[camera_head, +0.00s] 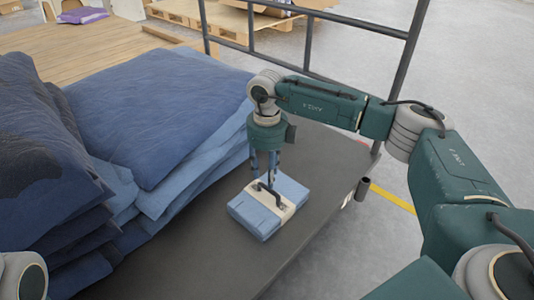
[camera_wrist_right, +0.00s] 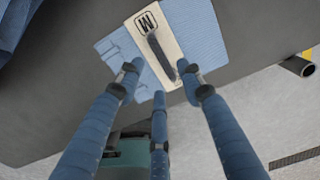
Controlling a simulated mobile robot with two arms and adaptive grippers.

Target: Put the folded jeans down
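The folded jeans (camera_head: 248,217) are a light blue bundle with a cream band and a dark handle. They appear to lie flat on the dark platform (camera_head: 325,185), to the right of the denim stacks. My right gripper (camera_head: 264,178) points down just above the bundle, with its fingers spread apart. In the right wrist view the bundle (camera_wrist_right: 208,35) lies beyond the three parted fingertips (camera_wrist_right: 159,80), and the handle (camera_wrist_right: 158,52) reaches between them. Whether a finger touches the handle I cannot tell. My left gripper is not in view.
Tall stacks of blue denim (camera_head: 155,110) fill the left of the platform. A dark metal rail (camera_head: 300,25) stands at the back, and a short pipe end (camera_head: 363,188) sits at the right edge. The platform in front of the bundle is clear.

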